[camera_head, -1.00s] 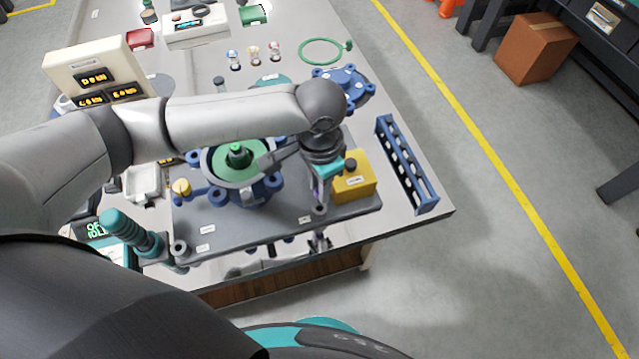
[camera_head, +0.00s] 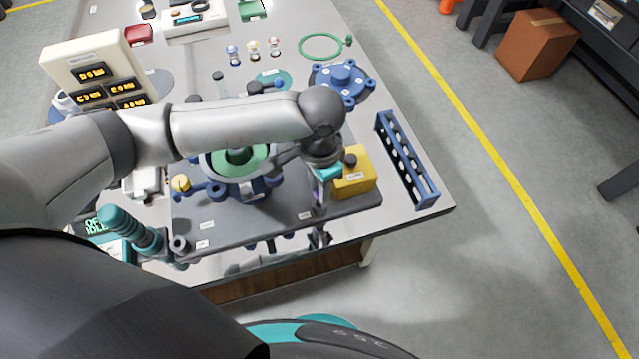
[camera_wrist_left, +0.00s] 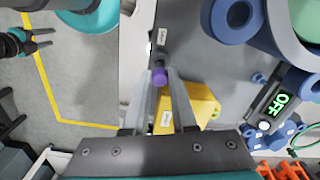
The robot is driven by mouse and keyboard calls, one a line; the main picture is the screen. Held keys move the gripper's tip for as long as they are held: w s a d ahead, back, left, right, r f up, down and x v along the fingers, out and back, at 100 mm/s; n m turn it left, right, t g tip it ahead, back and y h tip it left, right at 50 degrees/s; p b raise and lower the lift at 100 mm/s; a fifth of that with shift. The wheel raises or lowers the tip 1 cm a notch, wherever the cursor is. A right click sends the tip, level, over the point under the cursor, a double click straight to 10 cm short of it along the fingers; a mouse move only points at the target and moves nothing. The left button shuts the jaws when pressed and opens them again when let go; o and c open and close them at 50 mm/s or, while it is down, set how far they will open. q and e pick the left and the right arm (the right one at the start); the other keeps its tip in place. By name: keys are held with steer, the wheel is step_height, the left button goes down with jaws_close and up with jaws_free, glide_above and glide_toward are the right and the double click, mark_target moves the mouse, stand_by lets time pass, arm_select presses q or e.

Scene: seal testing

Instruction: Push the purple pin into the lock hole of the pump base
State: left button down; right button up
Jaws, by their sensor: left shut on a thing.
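My left gripper (camera_wrist_left: 164,88) is shut on the purple pin (camera_wrist_left: 160,76), which shows between the fingertips in the left wrist view. In the head view the left gripper (camera_head: 321,180) is at the right front of the grey pump base plate (camera_head: 240,225), beside a yellow block. A small grey post (camera_wrist_left: 161,55) stands at the pin's end in the wrist view. I cannot tell how deep the pin sits in it, and the lock hole is hidden. The blue pump body (camera_head: 250,188) is left of the gripper. My right gripper (camera_wrist_left: 38,40) is open and empty, off the table.
The yellow block (camera_head: 354,177) stands close to the left gripper. A blue rack (camera_head: 408,165) lies along the table's right edge. A teal handled tool (camera_head: 130,230) is at the front left. A blue flanged part (camera_head: 342,80) lies behind the arm.

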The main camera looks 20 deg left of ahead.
arm_select(q)
steer(key=shift+f, duration=0.1)
stand_by(0.3)
steer(key=shift+f, duration=0.6)
steer(key=shift+f, duration=0.95)
stand_by(0.8)
steer(key=shift+p, duration=0.4)
steer(key=c, duration=0.6)
jaws_free()
steer(key=shift+c, duration=0.2)
steer(key=shift+r, duration=0.1)
step_height(320, 180, up, 9)
steer(key=p, duration=1.1)
